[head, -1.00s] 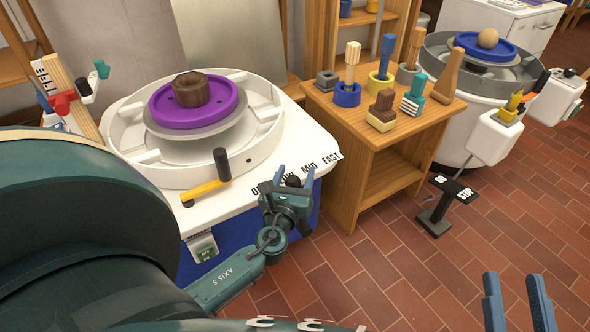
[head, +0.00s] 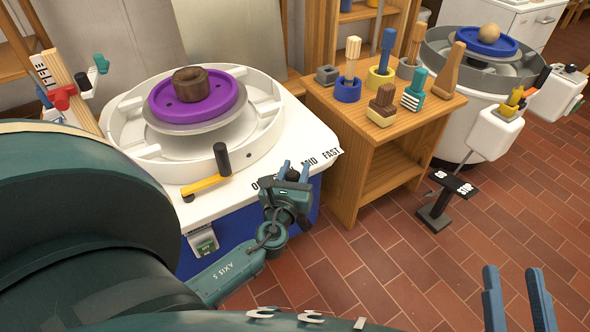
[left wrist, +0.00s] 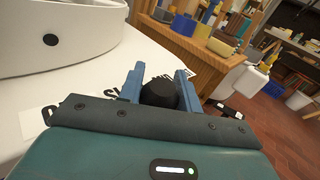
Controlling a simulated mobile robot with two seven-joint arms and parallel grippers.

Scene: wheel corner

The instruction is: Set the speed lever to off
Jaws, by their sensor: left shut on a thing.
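The speed lever's black knob (left wrist: 159,93) stands between the two blue fingers of my left gripper (left wrist: 160,86) in the left wrist view. In the head view my left gripper (head: 296,170) is at the front edge of the white wheel table (head: 240,206), shut on this knob (head: 292,175). Speed labels run along the edge; MID and FAST show to the right of the gripper, and my gripper partly covers those to the left. The rest of the lever is hidden. My right gripper (head: 518,295) is open and empty above the brick floor at the lower right.
A yellow arm with a black handle (head: 221,160) stands on the table left of my left gripper. A purple disc (head: 208,106) bearing a brown pot sits on the wheel. A wooden stand (head: 350,130) with several tools is close on the right.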

